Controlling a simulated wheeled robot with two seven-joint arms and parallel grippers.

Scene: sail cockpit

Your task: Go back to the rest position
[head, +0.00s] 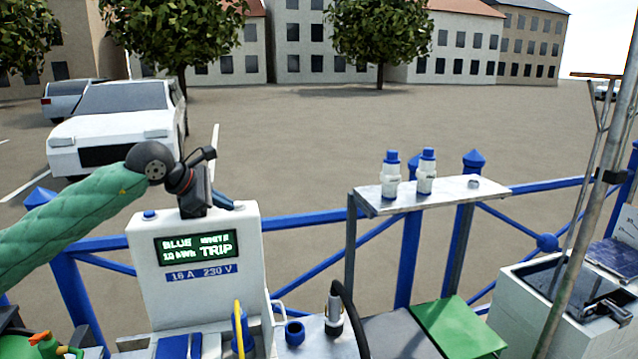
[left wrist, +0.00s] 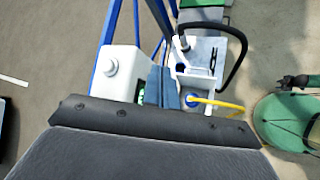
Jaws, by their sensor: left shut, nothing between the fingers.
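In the left wrist view the shut fingers (left wrist: 160,87) show beside the pedestal (left wrist: 124,72). I cannot tell whether they touch it. I cannot make out my right gripper in the head view.
A blue railing (head: 320,216) runs behind the pedestal. A shelf (head: 381,207) with two blue-and-white plugs (head: 391,175) stands right of it. A yellow cable (head: 239,320) and a black cable (head: 352,310) are near the pedestal's foot. A metal pole (head: 585,225) rises at right.

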